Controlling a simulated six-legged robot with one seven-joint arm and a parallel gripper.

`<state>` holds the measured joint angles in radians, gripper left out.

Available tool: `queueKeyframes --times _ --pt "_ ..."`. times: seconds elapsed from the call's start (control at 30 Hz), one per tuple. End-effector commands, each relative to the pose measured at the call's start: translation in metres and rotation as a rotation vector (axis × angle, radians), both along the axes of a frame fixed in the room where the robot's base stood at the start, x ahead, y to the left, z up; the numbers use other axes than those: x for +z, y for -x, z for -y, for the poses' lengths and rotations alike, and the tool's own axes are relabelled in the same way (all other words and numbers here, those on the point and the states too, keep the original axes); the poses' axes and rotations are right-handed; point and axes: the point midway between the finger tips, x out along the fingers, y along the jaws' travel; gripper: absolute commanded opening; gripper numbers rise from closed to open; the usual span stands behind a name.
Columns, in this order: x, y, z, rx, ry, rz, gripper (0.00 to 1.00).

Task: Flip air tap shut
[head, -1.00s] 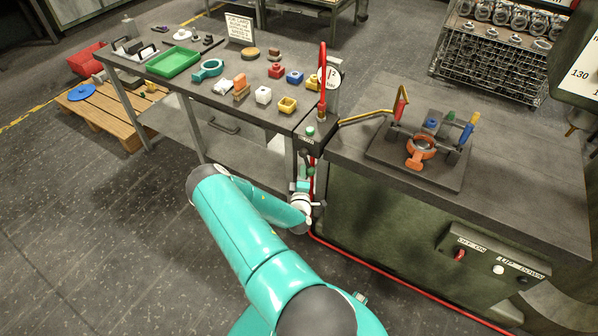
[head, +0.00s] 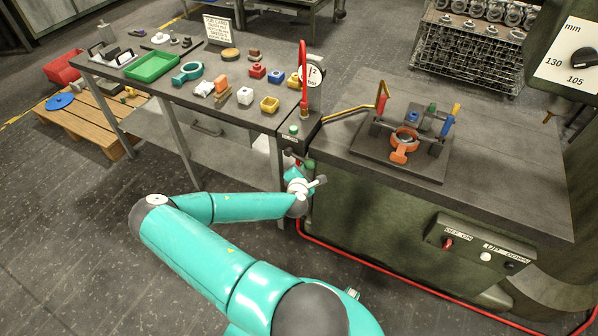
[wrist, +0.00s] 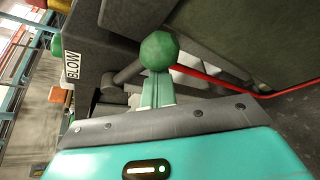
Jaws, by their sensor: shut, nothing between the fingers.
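The air tap's green ball knob (wrist: 158,50) shows large in the wrist view, on a dark rod running to the left. In the head view the small green knob (head: 309,163) shows below the dark blow box (head: 296,134), near the red hose. My gripper (wrist: 156,78) is shut and empty, its narrow pale-green fingers just below the ball in the wrist view. I cannot tell whether they touch it. In the head view my gripper (head: 299,169) is at the gap between the two benches, partly hidden by my wrist.
A round gauge (head: 311,74) and upright red pipe stand above the box. A fixture with an orange clamp (head: 399,154) is on the right bench. The left bench holds a green tray (head: 152,67) and several small parts. A red hose (head: 365,264) runs low along the right bench.

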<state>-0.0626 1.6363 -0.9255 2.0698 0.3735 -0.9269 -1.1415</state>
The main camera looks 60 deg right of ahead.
Motion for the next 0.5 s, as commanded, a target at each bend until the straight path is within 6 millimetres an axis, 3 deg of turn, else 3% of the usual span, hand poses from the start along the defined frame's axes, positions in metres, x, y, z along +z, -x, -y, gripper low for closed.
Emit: queueKeyframes --times 0.5 --pt "0.020 0.007 0.001 -0.002 0.027 -0.263 0.00"
